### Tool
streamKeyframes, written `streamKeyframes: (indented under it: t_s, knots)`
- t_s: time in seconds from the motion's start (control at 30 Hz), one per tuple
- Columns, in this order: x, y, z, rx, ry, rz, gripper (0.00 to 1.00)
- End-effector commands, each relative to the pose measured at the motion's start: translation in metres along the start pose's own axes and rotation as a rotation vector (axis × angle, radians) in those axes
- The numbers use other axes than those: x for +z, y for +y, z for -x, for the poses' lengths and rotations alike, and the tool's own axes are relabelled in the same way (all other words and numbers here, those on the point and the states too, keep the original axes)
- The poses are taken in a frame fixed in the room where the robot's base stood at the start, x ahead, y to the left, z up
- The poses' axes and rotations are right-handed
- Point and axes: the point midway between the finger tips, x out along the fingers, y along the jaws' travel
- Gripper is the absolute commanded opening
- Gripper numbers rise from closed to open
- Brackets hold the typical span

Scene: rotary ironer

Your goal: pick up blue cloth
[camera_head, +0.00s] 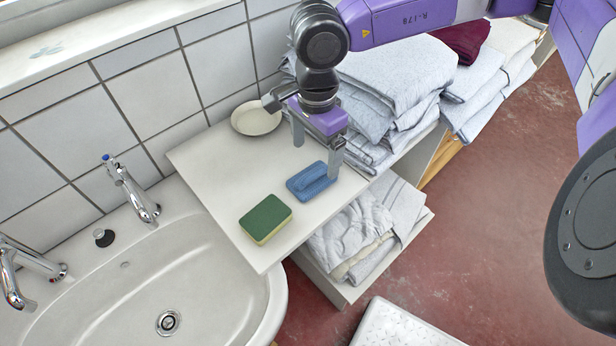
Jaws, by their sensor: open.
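The blue cloth (311,183) lies folded on the white shelf top (222,178), near its front edge. A raised fold runs along its upper side. My gripper (318,158) is above and just behind the cloth in the picture, pointing down. Its two fingers are spread apart with nothing between them. The right finger shows close to the cloth's far right corner; I cannot tell whether it touches. The cloth is mostly unhidden.
A green and yellow sponge (265,219) lies left of the cloth. A cream dish (256,118) stands by the tiled wall. Folded towels (395,75) are stacked behind and right of my gripper. A white sink (150,285) is at the left, with more linen (355,232) on the shelf below.

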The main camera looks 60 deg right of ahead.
Motion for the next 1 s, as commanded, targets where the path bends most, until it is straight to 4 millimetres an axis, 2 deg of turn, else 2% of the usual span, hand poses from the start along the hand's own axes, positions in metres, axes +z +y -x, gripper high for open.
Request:
streamKeyframes:
  t_s: [0.27,0.53,0.67,0.87,1.0]
  knots:
    - [0.001,0.0,-0.027,0.002,-0.006,0.0,0.89]
    - [0.0,-0.001,-0.063,0.002,-0.007,0.001,0.89]
    - [0.0,-0.001,-0.07,0.001,-0.006,0.002,0.89]
    - [0.0,-0.001,-0.071,0.0,-0.006,0.003,0.89]
    - [0.0,-0.001,-0.071,0.0,-0.006,0.002,0.62]
